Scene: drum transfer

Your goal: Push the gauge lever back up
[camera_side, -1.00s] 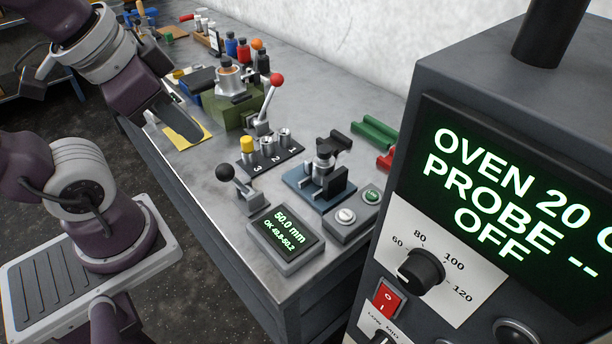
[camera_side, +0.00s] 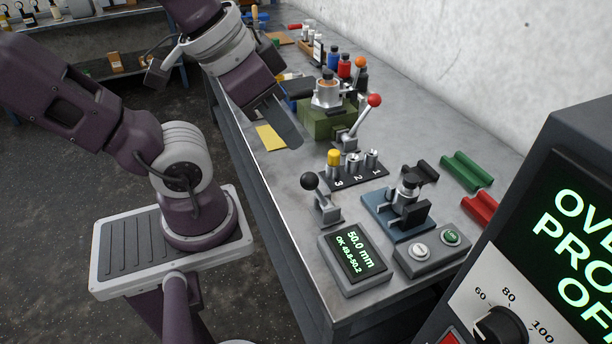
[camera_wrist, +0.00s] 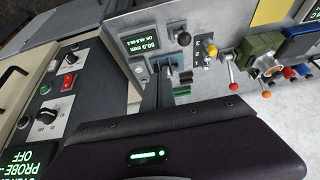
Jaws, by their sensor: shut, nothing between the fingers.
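The lever with a black ball knob (camera_side: 309,181) stands on a small grey base beside the gauge display (camera_side: 355,252), its arm tilted toward the left. The display reads 50.0 mm, OK 49.8-50.2. The black knob also shows in the wrist view (camera_wrist: 183,38), beyond my fingers. My gripper (camera_side: 296,144) is shut and empty, above the bench near the yellow sheet and behind the lever in the side view, apart from the knob. Its fingers (camera_wrist: 158,88) show in the wrist view, and hide part of the blue-based fixture there.
The numbered holder (camera_side: 352,172) has a yellow-topped piece at 3. A blue-based fixture (camera_side: 380,217) and button box (camera_side: 433,256) stand right of the lever. The oven panel (camera_side: 570,250) fills the right front.

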